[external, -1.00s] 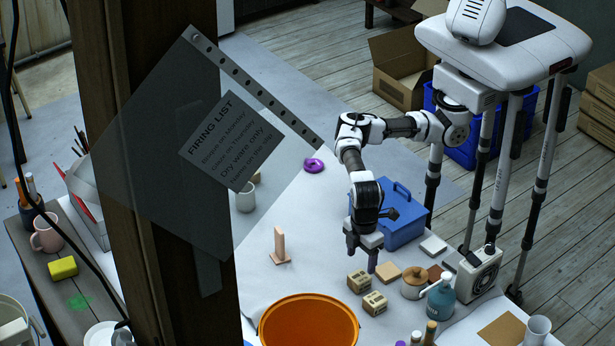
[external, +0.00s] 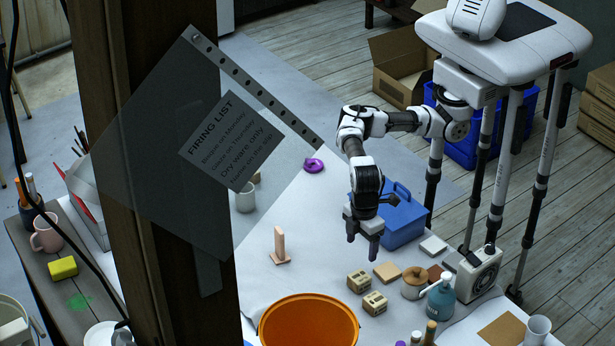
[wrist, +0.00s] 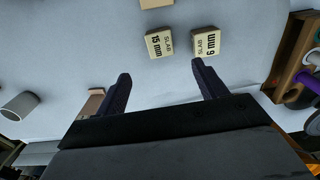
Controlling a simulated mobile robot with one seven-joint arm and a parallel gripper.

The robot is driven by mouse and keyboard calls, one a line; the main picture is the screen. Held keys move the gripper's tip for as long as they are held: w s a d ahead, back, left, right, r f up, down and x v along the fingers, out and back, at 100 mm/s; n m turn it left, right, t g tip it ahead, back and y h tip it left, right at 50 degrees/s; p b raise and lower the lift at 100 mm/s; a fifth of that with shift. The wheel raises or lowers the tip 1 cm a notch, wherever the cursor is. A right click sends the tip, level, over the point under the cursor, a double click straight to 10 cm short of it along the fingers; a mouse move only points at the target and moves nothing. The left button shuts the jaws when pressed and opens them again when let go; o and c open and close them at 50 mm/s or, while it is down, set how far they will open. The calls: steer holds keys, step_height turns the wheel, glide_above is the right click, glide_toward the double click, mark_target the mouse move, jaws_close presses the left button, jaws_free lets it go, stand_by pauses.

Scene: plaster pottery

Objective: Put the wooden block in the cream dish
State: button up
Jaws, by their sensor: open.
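I cannot tell which is the task's block. My gripper is open and empty, its dark fingers apart above the table and short of the blocks; it also shows in the wrist view (wrist: 161,72). I cannot make out a cream dish; a hanging translucent sheet and a post hide part of the table.
A large orange basin (external: 308,322) stands at the front. A blue toolbox (external: 404,218) is right behind my gripper.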

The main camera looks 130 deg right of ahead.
steer(key=r+p, duration=0.1)
steer(key=p, duration=0.3)
steer(key=shift+w+r, duration=0.1)
steer(key=shift+r, duration=0.3)
steer(key=p, duration=0.1)
glide_above(359, 276)
step_height(359, 276, down, 9)
steer(key=shift+w+a, duration=0.1)
steer(key=shift+s+f+p, duration=0.2)
steer(key=shift+f+p, duration=0.85)
steer(key=shift+f, duration=1.65)
steer(key=c, duration=1.1)
steer(key=shift+c, duration=0.2)
steer(key=shift+r, duration=0.1)
step_height(359, 276, up, 20)
steer(key=b, duration=0.3)
steer(key=s+d+f, duration=0.2)
steer(key=d, duration=0.5)
steer(key=s+d+f, duration=0.2)
steer(key=s+d, duration=0.1)
steer(key=d, duration=0.5)
steer(key=s+d+f, duration=0.2)
steer(key=d, duration=0.6)
steer(key=shift+s+f, duration=0.15)
steer(key=shift+f, duration=0.2)
